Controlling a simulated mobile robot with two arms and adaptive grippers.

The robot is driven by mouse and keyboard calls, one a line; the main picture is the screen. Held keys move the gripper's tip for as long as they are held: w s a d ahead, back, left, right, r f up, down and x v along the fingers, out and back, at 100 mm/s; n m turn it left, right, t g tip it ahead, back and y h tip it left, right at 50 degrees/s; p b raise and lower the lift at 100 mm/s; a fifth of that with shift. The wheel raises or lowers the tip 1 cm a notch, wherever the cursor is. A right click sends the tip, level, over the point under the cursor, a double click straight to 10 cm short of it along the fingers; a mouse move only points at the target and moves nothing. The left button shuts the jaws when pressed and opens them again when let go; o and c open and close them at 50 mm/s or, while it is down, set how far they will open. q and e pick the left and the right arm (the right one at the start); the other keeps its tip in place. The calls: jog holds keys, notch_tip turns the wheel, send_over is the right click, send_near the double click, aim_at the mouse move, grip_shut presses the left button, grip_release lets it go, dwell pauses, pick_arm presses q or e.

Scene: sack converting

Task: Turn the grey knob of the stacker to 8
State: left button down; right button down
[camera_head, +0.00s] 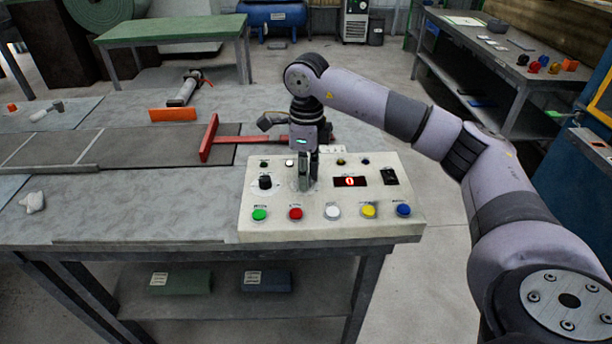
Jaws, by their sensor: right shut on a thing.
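The control panel (330,228) is a cream sloped box at the front edge of the table. Its small display (350,182) reads a red 0. My right gripper (308,184) points down onto the panel, just left of the display. Its fingers are closed together around the grey knob, which they almost wholly hide, so its pointer and scale cannot be read. A black knob (265,182) stands left of the fingers, apart from them. My left gripper is not in view.
A row of coloured buttons, with a white button (332,212) in the middle, runs along the panel's front. A black switch (390,176) is at right. A red T-shaped bar (209,138) and an orange block (173,114) lie behind, left.

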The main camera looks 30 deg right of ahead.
jog(key=shift+r+n, duration=0.1)
jog(key=shift+n, duration=0.3)
jog(key=shift+w, duration=0.1)
jog(key=c, duration=1.4)
grip_release()
jog(key=shift+o, duration=0.2)
notch_tip(320, 180, up, 12)
jog(key=shift+d, duration=0.2)
